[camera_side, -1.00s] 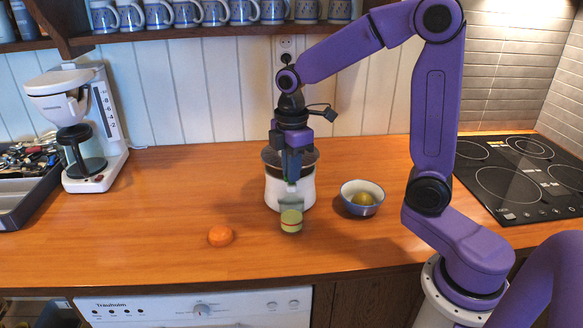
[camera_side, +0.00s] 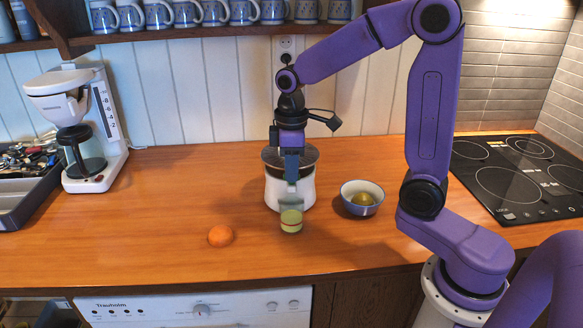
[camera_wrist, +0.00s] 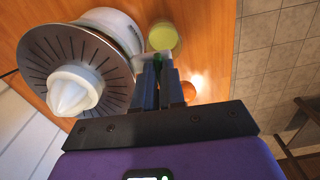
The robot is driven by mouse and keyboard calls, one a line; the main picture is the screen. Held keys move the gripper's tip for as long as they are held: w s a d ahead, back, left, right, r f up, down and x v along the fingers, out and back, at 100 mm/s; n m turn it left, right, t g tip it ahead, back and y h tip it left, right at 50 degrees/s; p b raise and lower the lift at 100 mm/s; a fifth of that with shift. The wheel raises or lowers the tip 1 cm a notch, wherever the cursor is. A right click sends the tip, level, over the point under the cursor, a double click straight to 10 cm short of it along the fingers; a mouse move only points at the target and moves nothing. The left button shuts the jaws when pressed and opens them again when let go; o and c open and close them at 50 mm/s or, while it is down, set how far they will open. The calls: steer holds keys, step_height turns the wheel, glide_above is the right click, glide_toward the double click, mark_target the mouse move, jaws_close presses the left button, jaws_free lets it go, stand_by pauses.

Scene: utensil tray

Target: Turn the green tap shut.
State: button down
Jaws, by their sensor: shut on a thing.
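The green tap (camera_wrist: 157,64) shows in the wrist view at the front of the white juicer (camera_wrist: 112,32), with my gripper (camera_wrist: 158,74) shut on it, one finger on each side. The fingers hide part of the tap, so I cannot tell its exact angle. In the side view, my gripper (camera_side: 291,178) points down in front of the juicer (camera_side: 304,188) and hides the tap. A glass with yellow-green juice (camera_side: 291,220) stands just below and in front of it. The glass also shows in the wrist view (camera_wrist: 162,37).
An orange fruit (camera_side: 220,236) lies left of the glass. A blue-rimmed bowl (camera_side: 362,203) with a greenish fruit (camera_side: 362,199) stands right of the juicer. A coffee maker (camera_side: 88,130) and a utensil tray (camera_side: 28,205) stand far left.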

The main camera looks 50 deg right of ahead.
stand_by(0.3)
steer(key=c, duration=1.2)
jaws_free()
steer(key=shift+r, duration=0.1)
step_height(320, 180, up, 17)
steer(key=shift+r, duration=0.15)
steer(key=s+a+f+n, duration=0.2)
steer(key=s+a+f, duration=0.3)
steer(key=s+f, duration=0.4)
steer(key=s+f+n, duration=0.1)
steer(key=s+f, duration=0.2)
steer(key=s, duration=0.2)
steer(key=s+d+f, duration=0.1)
steer(key=s+f, duration=0.2)
steer(key=s, duration=0.1)
steer(key=s+d+f+n, duration=0.1)
steer(key=s+f, duration=0.2)
steer(key=s, duration=0.2)
steer(key=shift+s+f+n, duration=0.3)
steer(key=shift+s, duration=0.05)
